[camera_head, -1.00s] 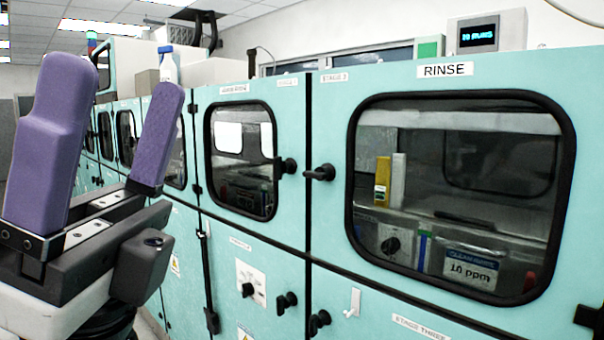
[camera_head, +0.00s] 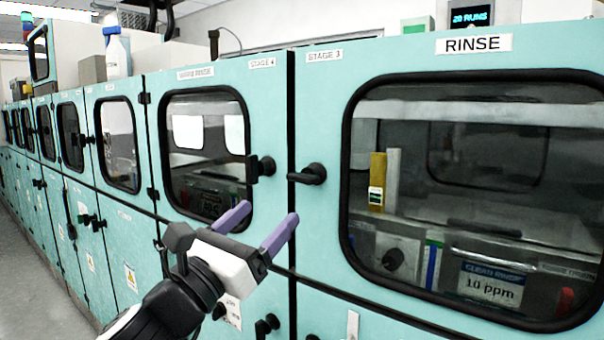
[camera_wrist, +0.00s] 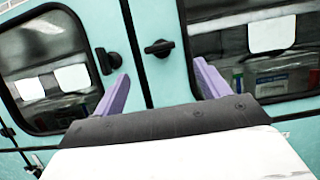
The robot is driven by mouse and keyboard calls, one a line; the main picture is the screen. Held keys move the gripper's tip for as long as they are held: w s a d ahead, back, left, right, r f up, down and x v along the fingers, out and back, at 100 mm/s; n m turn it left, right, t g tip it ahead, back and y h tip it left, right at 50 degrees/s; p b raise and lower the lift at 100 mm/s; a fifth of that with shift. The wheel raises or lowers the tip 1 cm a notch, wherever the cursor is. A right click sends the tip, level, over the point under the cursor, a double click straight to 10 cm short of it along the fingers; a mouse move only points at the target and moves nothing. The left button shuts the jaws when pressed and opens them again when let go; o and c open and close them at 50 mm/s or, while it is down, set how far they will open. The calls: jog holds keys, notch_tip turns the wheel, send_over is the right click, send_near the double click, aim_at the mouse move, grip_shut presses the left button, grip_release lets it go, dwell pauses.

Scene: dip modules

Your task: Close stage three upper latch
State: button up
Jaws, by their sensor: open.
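The stage three upper latch is a black handle (camera_head: 307,174) at the left edge of the teal RINSE door (camera_head: 400,50), under the "STAGE 3" label (camera_head: 325,56). Its lever lies about level, pointing left toward the seam between the cabinets. In the wrist view the latch (camera_wrist: 159,48) shows just beyond the gap between my fingertips. My gripper (camera_head: 270,212) is open and empty, with purple fingers, lower than the latch and in front of the cabinets. It also shows in the wrist view (camera_wrist: 161,69). No contact with the latch is visible.
The stage four door's black latch (camera_head: 265,167) sits close by, left of the seam. Lower black knobs (camera_head: 266,326) and a white hook (camera_head: 352,325) are on the panels below. More teal cabinets run back to the left, with open floor (camera_head: 40,285) beside them.

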aim_at(302, 174)
jog(key=p+x, duration=0.4)
jog(key=x, duration=0.6)
jog(key=shift+w+d+r, duration=0.1)
jog(key=shift+r, duration=0.1)
jog(key=shift+w+d+r, duration=0.1)
jog(key=shift+w+d, duration=0.2)
jog(key=shift+w, duration=0.2)
jog(key=shift+c, duration=0.2)
jog(key=c, duration=0.9)
